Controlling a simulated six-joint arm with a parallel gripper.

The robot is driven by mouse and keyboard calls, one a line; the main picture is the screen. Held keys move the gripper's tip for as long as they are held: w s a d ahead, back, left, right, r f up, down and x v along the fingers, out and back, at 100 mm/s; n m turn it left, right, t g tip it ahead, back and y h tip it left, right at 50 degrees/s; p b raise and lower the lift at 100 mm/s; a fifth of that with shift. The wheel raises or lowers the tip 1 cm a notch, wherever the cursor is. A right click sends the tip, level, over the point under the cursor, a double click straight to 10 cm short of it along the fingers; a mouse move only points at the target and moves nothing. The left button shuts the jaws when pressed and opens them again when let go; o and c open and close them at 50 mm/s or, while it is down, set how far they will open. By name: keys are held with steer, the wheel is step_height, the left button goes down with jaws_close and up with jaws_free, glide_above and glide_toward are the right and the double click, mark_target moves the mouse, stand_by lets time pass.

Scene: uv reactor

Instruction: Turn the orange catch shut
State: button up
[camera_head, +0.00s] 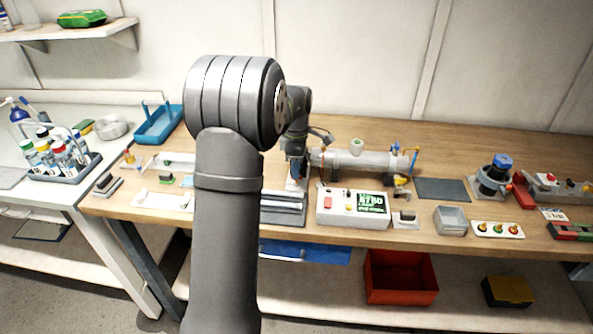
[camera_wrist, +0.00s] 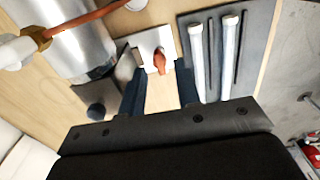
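The orange catch (camera_wrist: 159,60) shows in the wrist view, small and upright in the picture, on a pale metal plate (camera_wrist: 146,43). My gripper (camera_wrist: 159,88) is open, its two dark fingers apart with bare wood showing between them. The catch lies just beyond the fingertips, roughly centred between them; I see no contact. The silver reactor cylinder (camera_wrist: 85,42) is left of the catch, with an orange tube (camera_wrist: 85,18) across its end. In the head view the cylinder (camera_head: 365,160) lies on the bench, and my arm hides the catch and most of my gripper.
A dark tray (camera_wrist: 247,60) with two white tubes lies close right of the catch. In the head view a control box (camera_head: 340,205) with a green display stands in front of the cylinder. A dark mat (camera_head: 442,189) lies to the right.

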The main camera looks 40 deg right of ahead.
steer(key=shift+f, duration=0.9)
steer(key=shift+c, duration=0.4)
jaws_close()
